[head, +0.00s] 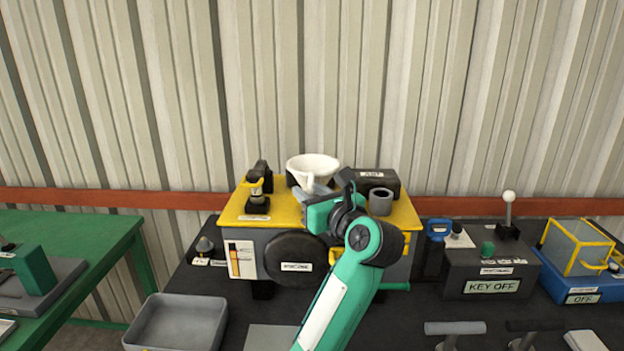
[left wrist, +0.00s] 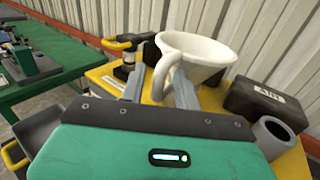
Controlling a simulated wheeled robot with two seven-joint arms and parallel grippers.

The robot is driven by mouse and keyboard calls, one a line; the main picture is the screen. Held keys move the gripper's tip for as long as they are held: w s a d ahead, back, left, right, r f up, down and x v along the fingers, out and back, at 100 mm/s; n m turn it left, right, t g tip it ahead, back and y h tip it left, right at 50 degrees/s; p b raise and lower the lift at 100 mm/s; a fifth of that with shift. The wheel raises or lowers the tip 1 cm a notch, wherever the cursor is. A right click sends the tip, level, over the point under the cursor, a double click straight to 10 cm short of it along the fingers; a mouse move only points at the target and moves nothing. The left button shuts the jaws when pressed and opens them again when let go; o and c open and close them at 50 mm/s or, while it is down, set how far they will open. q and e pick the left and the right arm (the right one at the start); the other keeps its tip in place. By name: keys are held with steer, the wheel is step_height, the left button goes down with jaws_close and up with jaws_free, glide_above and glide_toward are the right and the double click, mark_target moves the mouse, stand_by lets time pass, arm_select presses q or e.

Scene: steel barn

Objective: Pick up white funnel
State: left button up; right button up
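The white funnel (head: 313,166) with a side handle stands upright on the yellow-topped machine (head: 278,208). In the left wrist view the funnel (left wrist: 205,52) is just beyond my fingers, its handle facing me. My left gripper (head: 308,191) is in front of the funnel, low by the handle. In the left wrist view its two fingers (left wrist: 158,88) are apart, with the handle's lower part seen between them. I cannot tell whether either finger touches the handle. The funnel's lower end is hidden. My right gripper is not in view.
A dark "ANT" box (head: 376,179) and a grey cylinder (head: 381,201) stand right of the funnel. A black-and-yellow fitting (head: 258,190) stands left. A grey tray (head: 178,322) lies at front left; a "KEY OFF" box (head: 489,274) stands right. A corrugated wall is close behind.

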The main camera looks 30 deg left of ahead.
arm_select(q)
steer(key=shift+s+d+r, duration=0.1)
steer(key=shift+s, duration=0.05)
steer(key=shift+c, duration=0.4)
steer(key=c, duration=0.4)
jaws_close()
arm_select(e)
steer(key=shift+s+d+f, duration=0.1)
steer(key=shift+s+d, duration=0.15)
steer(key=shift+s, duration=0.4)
